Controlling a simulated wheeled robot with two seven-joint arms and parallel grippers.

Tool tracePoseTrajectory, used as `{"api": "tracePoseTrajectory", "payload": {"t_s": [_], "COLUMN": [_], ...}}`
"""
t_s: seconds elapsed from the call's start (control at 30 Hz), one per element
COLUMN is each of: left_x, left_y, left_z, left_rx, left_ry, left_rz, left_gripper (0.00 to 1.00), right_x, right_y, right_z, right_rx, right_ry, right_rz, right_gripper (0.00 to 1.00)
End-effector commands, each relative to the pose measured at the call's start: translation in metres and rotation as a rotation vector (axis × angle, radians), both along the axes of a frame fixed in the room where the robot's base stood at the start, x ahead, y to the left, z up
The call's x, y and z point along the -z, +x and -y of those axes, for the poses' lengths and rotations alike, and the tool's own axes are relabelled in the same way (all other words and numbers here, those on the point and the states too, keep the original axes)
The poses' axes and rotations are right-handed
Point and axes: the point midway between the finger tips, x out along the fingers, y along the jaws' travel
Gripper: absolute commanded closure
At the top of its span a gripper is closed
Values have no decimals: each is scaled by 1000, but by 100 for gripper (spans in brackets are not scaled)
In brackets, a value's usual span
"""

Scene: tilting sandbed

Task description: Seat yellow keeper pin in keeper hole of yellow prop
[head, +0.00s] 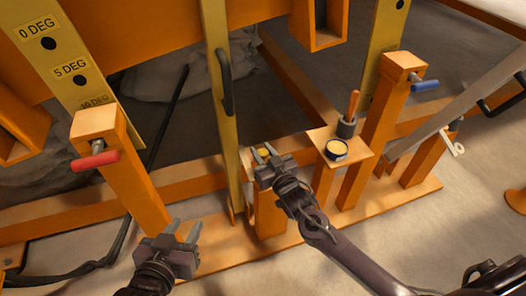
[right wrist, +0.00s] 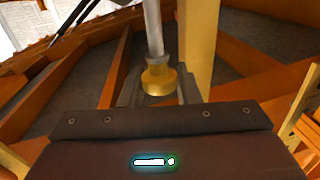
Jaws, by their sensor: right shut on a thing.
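The yellow prop (head: 223,110) is a tall flat yellow bar with a black handle, standing upright with its foot at the orange base. My right gripper (head: 264,158) is shut on the yellow keeper pin, just right of the prop's lower part. In the right wrist view the keeper pin (right wrist: 158,80) shows a yellow knob between the fingers and a grey shaft pointing away. The prop (right wrist: 198,45) stands right of the shaft there; I cannot tell whether they touch. The keeper hole cannot be made out. My left gripper (head: 190,231) is open and empty, low at left.
A small shelf (head: 325,137) right of my right gripper bears a round tin (head: 336,149) and a dark pot with an orange handle. Orange posts carry a red-handled pin (head: 96,160) and a blue-handled pin (head: 425,86). A marked yellow scale (head: 62,55) is at left.

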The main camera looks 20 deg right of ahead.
Motion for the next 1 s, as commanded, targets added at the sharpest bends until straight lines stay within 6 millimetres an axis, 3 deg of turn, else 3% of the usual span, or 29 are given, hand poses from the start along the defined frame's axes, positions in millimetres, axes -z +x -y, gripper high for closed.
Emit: {"api": "tracePoseTrajectory", "payload": {"t_s": [1.0], "left_x": [17], "left_y": [0], "left_z": [0], "left_rx": [0], "left_ry": [0], "left_rz": [0], "left_gripper": [64], "right_x": [26], "right_y": [0], "right_z": [0], "right_rx": [0], "right_ry": [0], "right_rz": [1], "right_gripper": [94]}}
